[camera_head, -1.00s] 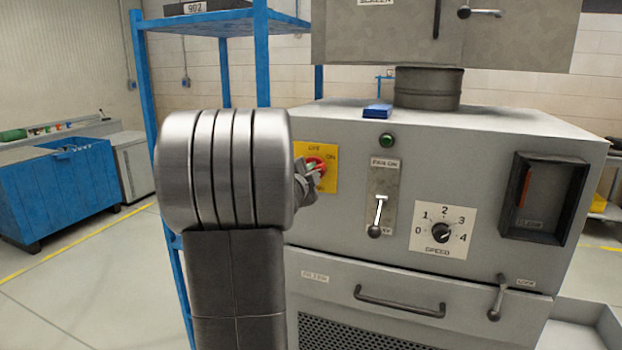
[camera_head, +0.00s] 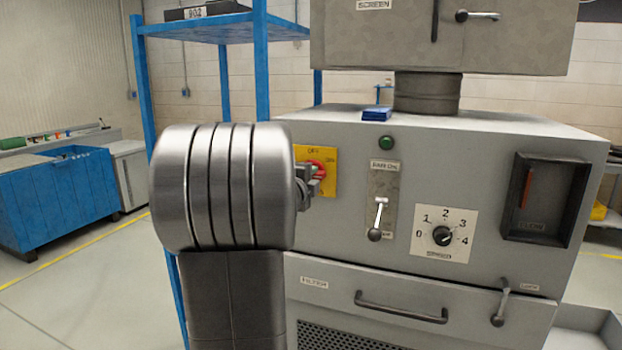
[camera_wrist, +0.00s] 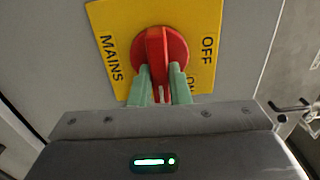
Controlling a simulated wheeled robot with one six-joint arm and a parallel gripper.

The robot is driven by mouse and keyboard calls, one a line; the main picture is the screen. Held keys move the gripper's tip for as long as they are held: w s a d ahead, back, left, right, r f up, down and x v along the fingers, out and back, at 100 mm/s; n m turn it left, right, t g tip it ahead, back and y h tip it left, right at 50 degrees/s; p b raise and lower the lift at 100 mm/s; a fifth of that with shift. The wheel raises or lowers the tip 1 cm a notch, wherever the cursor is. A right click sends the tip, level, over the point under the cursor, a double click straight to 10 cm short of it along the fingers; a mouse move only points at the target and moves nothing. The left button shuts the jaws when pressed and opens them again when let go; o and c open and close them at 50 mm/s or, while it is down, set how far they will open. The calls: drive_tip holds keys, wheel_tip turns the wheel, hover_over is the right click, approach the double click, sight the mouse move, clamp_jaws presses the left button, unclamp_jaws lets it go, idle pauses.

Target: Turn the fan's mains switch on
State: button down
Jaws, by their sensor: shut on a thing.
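The mains switch is a red rotary knob (camera_wrist: 173,48) on a yellow plate (camera_wrist: 207,15) marked MAINS, OFF and ON. In the head view the knob (camera_head: 319,169) and plate (camera_head: 329,186) are on the left of the grey cabinet's front (camera_head: 480,150). My gripper (camera_wrist: 164,86) is shut on the knob's raised bar, a green finger on each side. In the head view my arm partly hides the gripper (camera_head: 312,180).
Right of the switch are a green lamp (camera_head: 387,143), a lever (camera_head: 378,222), a speed dial (camera_head: 443,236) and a dark recessed window (camera_head: 540,200). A drawer handle (camera_head: 400,307) juts out below. A blue rack (camera_head: 262,65) stands behind at left.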

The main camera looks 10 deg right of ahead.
drive_tip(key=c, duration=1.4)
unclamp_jaws()
drive_tip(key=shift+o, duration=0.2)
drive_tip(key=shift+s+a, duration=0.1)
drive_tip(key=v, duration=1.3)
drive_tip(key=shift+s+a+b, duration=0.2)
drive_tip(key=shift+s+b, duration=0.05)
drive_tip(key=shift+b, duration=0.05)
drive_tip(key=x, duration=1.4)
drive_tip(key=shift+p, duration=0.35)
